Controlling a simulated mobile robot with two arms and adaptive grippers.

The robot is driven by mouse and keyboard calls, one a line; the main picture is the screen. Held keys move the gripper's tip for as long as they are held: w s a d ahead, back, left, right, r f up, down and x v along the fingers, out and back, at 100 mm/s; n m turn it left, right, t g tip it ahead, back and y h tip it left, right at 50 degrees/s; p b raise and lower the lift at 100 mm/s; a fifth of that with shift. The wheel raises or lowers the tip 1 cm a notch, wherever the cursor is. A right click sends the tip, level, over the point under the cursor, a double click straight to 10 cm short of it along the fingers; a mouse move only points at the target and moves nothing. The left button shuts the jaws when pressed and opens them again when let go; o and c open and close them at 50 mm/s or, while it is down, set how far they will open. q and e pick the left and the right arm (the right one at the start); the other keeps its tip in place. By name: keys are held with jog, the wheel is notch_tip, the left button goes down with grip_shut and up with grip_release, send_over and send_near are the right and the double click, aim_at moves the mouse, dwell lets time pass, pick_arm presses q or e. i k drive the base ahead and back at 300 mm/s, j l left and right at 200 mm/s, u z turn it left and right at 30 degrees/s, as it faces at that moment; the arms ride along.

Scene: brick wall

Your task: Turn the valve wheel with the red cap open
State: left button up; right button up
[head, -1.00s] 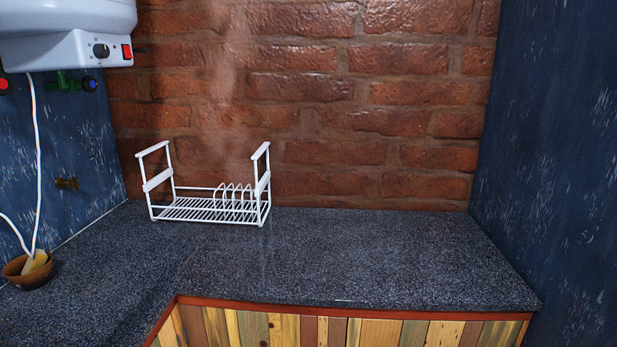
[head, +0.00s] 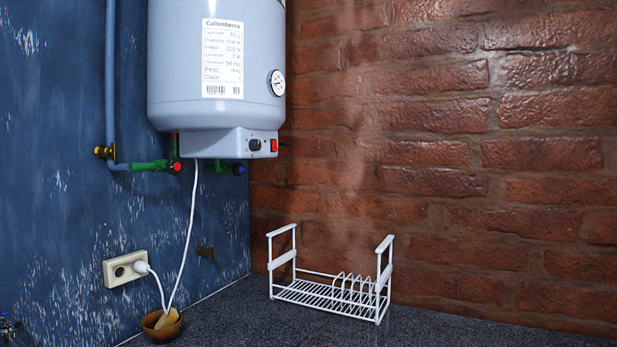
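The valve wheel with the red cap (head: 175,166) is on a green valve on the pipe under the left side of the water heater (head: 215,80). A second valve wheel with a blue cap (head: 238,169) sits to its right, under the heater near the brick wall. Neither of my grippers is in the head view, and nothing touches the valves.
A white dish rack (head: 333,295) stands on the dark counter (head: 420,328) against the brick wall. A brown bowl (head: 160,333) stands at the left. A white cable (head: 190,225) hangs from the heater, and a plug sits in the wall socket (head: 117,271).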

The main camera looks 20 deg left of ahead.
aim_at(175, 165)
jog(key=u, duration=1.45)
jog(key=z, duration=1.5)
jog(key=k+u, duration=0.2)
jog(key=u, duration=0.25)
jog(key=k+u, duration=0.2)
jog(key=u, duration=0.25)
jog(key=k+j+u, duration=0.15)
jog(key=u, duration=0.3)
jog(key=i+l+u, duration=0.1)
jog(key=i+l, duration=0.25)
jog(key=i, duration=0.1)
